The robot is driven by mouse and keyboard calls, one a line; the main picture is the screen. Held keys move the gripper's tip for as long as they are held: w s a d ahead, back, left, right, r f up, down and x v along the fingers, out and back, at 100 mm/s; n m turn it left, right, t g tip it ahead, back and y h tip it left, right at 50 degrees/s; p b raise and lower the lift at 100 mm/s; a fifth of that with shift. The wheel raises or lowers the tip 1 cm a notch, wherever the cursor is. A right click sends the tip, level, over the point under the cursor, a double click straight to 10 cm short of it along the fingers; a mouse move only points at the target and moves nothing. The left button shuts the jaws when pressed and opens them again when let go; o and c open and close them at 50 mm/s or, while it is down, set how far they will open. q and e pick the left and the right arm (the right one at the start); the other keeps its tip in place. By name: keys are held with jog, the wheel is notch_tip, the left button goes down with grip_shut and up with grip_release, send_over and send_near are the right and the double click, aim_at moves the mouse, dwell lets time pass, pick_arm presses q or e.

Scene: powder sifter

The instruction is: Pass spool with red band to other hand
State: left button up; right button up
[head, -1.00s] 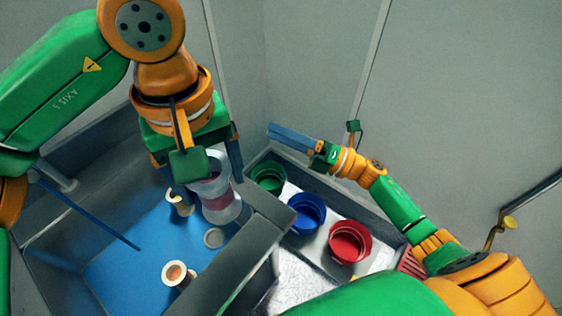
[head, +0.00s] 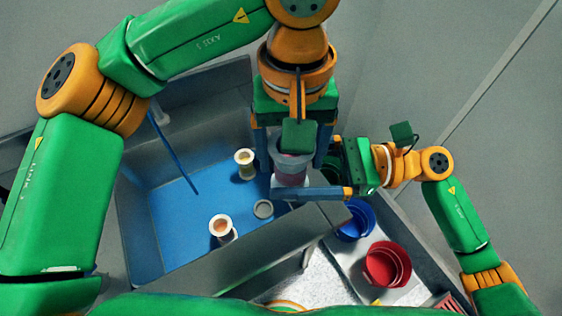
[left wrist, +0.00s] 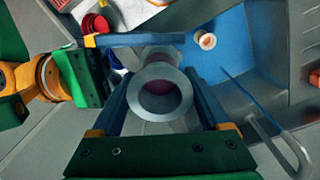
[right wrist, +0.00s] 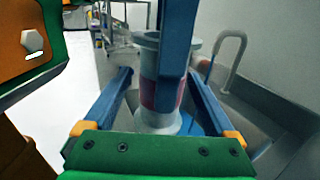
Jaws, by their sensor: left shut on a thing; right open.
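The grey spool with the red band (head: 291,171) is upright between the fingers of my left gripper (head: 288,158), which is shut on it. In the left wrist view, its round hollow end (left wrist: 160,98) faces the camera between the blue fingers. My right gripper (right wrist: 160,82) is open, with its fingers on either side of the spool. The spool also fills the middle of the right wrist view, its red band (right wrist: 157,94) partly hidden by a blue finger of my left gripper. I cannot tell whether the right fingers touch it.
Below is a blue-floored bin (head: 180,225) with two pale spools, one nearer (head: 222,228) and one farther (head: 244,163), a small grey ring (head: 263,209) and a blue rod (head: 180,165). A grey wall (head: 270,250) divides it from a tray with blue (head: 355,220) and red (head: 387,264) containers.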

jog(key=shift+a, duration=0.75)
pick_arm(q)
jog(key=shift+d, duration=0.1)
pick_arm(e)
jog(key=shift+c, duration=0.2)
